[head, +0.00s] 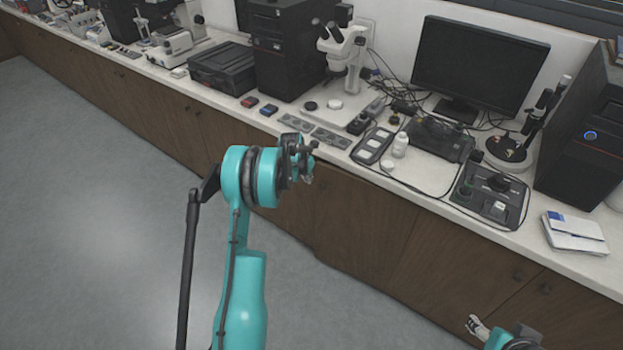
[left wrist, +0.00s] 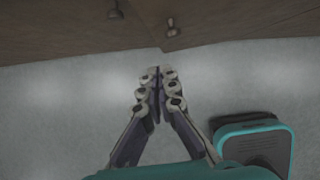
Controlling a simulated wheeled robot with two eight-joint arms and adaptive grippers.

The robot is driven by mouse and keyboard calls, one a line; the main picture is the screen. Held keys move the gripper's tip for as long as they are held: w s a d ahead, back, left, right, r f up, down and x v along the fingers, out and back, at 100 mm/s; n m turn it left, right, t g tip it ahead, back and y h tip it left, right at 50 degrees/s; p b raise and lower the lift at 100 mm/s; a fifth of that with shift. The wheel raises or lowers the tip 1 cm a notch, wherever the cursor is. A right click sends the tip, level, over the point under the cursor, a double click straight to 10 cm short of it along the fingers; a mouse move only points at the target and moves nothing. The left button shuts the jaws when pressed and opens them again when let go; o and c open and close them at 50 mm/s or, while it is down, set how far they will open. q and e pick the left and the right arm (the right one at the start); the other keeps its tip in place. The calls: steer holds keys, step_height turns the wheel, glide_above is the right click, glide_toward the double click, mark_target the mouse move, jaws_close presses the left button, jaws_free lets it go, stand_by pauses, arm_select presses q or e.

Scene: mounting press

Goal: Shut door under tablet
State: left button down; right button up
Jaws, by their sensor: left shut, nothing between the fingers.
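The brown cabinet doors line the front of the bench. One door (head: 360,225) below the middle of the counter has a lower edge that looks slightly out of line with its neighbour. In the left wrist view, two door panels (left wrist: 230,18) meet at a small step, with a knob (left wrist: 171,30) near the seam. My left gripper (head: 306,172) is shut and empty in front of the doors; its fingertips (left wrist: 158,72) appear just short of the door edges. I cannot tell which flat device on the counter is the tablet. My right gripper (head: 476,326) is low at the lower right, its jaws unclear.
The white counter (head: 230,95) holds a microscope (head: 343,50), a monitor (head: 480,65), a flat dark tray-like device (head: 373,146), a control box (head: 490,195) and a white bottle (head: 400,144). The grey floor (head: 90,200) at the left is clear.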

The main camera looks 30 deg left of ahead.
arm_select(q)
steer(key=w+f+b, duration=0.3)
steer(key=w+f, duration=0.4)
steer(key=shift+a+f+b, duration=0.15)
steer(key=shift+f+b, duration=0.1)
steer(key=shift+b, duration=0.15)
